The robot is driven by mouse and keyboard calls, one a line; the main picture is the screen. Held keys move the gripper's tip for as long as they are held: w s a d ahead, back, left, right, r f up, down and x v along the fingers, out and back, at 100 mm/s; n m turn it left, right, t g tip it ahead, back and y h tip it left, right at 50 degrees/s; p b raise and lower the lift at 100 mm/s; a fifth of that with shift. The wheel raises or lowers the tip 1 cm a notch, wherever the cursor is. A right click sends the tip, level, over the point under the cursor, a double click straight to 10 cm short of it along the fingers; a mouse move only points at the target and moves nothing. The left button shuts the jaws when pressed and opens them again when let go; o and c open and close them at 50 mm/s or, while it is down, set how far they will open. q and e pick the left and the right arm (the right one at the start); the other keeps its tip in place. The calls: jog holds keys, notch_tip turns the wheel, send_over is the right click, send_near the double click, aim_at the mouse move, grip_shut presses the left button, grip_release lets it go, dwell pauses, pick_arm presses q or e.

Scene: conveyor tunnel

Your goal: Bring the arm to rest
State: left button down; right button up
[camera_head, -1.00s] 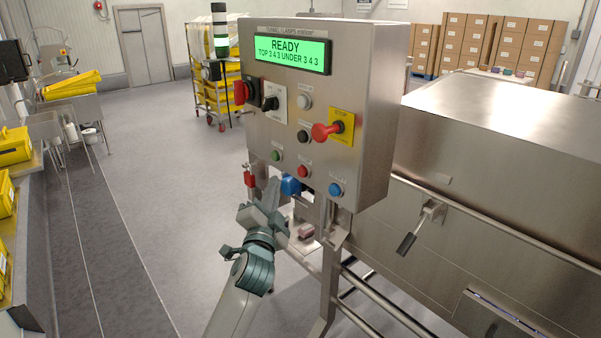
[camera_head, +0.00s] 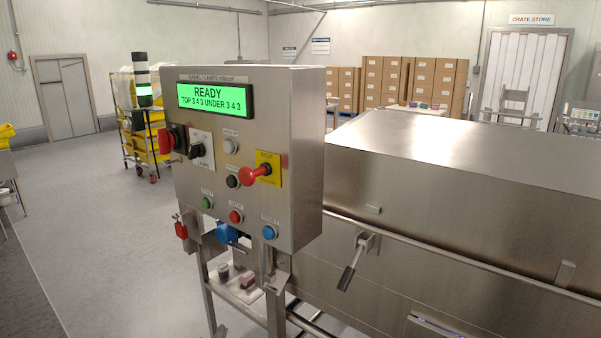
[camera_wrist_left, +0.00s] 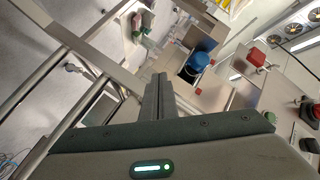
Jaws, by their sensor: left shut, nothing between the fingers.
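My left gripper shows in the left wrist view (camera_wrist_left: 159,90), its two fingers together with nothing between them. In the head view only a small grey tip of it (camera_head: 221,331) shows at the bottom edge, below the control box; the rest of the arm is out of frame. The steel control box (camera_head: 290,150) stands above it, with a green display (camera_head: 215,99) reading READY, TOP 3 4 3 UNDER 3 4 3. The gripper appears apart from the box. My right gripper is not in view.
Small items (camera_head: 247,280) lie on a shelf below. The steel tunnel (camera_head: 450,180) with a lever (camera_head: 350,268) fills the right. Open floor (camera_head: 100,230) lies left.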

pick_arm(q)
jog(key=s+f+n+g+b, duration=0.1)
jog(key=s+f+g, duration=0.2)
jog(key=s+f, duration=0.85)
jog(key=s+a+f+n+g, duration=0.15)
jog(key=s+f, duration=0.55)
jog(key=f, duration=0.9)
jog(key=s+f+n+g+b, duration=0.1)
jog(key=s+f+g, duration=0.2)
jog(key=s+f, duration=0.8)
jog(key=s+f+n+g, duration=0.1)
jog(key=s+f, duration=0.5)
jog(key=s, duration=0.6)
jog(key=s+a+f+n+g+b, duration=0.1)
jog(key=s+f+g, duration=0.2)
jog(key=s, duration=1)
jog(key=s+a+f+n+g+b, duration=0.1)
jog(key=s+f+g, duration=0.1)
jog(key=s+f, duration=0.7)
jog(key=s, duration=0.4)
jog(key=shift+f+g+h, duration=0.35)
jog(key=shift+f+h, duration=0.05)
jog(key=shift+w+n, duration=0.1)
jog(key=shift+n, duration=0.15)
